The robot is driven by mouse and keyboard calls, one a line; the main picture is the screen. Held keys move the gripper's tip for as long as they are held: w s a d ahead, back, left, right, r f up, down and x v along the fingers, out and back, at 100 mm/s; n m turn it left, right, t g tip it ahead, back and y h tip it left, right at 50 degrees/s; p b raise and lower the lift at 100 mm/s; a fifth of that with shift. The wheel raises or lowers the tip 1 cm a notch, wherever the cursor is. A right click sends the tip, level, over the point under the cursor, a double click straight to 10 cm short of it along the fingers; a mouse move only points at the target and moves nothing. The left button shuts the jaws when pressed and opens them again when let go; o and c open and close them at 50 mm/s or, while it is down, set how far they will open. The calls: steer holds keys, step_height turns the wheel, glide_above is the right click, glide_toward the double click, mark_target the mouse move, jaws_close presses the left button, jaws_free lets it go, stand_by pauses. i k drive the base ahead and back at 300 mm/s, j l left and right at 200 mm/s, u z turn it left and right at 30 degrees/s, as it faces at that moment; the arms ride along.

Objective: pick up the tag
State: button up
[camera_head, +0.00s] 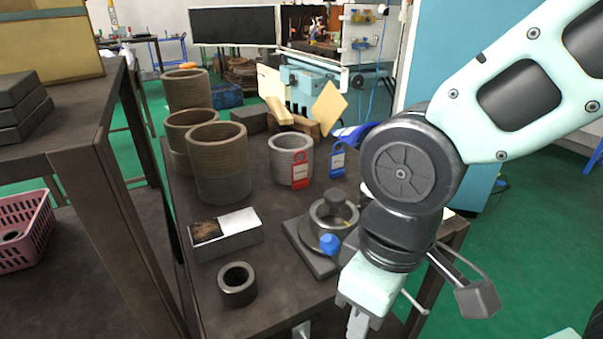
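Two tags show on the table, and I cannot tell which one is meant. A red tag (300,171) with a white label is at the front of a light grey threaded ring (285,158). A blue tag (337,161) with a white label stands just right of that ring. My gripper (358,323) points down at the bottom of the picture, in front of the chuck and well nearer than the tags. Its lower end is only partly seen, so its opening is unclear. I see nothing held in it.
The chuck (331,218) with a blue knob sits on a dark plate. A box (227,240), a dark ring (237,285) and tall brown cylinders (218,165) stand to the left. Wooden blocks lie behind. Some bare tabletop (280,290) lies at the front.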

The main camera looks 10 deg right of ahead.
mark_target(337, 158)
steer(key=i+l+u, duration=0.15)
steer(key=l, duration=0.45)
steer(key=i+l+u, duration=0.2)
steer(key=l, duration=0.35)
steer(key=i+l+u, duration=0.15)
steer(key=l, duration=0.45)
steer(key=l+u, duration=0.15)
steer(key=l, duration=0.5)
steer(key=i+l+u, duration=0.2)
steer(key=k+j, duration=0.1)
